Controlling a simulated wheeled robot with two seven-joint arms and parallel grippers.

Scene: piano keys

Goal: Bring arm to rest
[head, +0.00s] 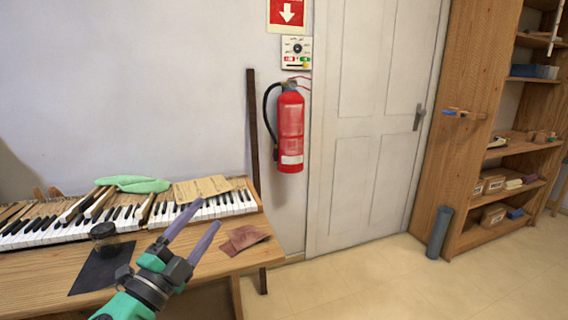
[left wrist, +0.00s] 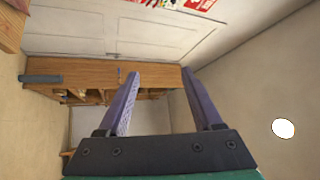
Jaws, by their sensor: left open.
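My left gripper (head: 194,233) is open and empty, raised in front of the right end of the wooden table in the head view. Its two purple fingers point up and to the right. In the left wrist view the fingers (left wrist: 160,95) stand apart with nothing between them, and the door and shelf lie beyond. A row of piano keys (head: 232,203) runs along the table (head: 40,284) behind the gripper. Some keys at the left lie raised and out of line. My right gripper is not in view.
On the table are a dark jar (head: 104,238) on a black sheet (head: 92,272), a green cloth (head: 135,184), sheets of paper (head: 203,188) and a reddish cloth (head: 243,239). A fire extinguisher (head: 290,130), door (head: 368,150) and wooden shelf (head: 470,120) stand behind.

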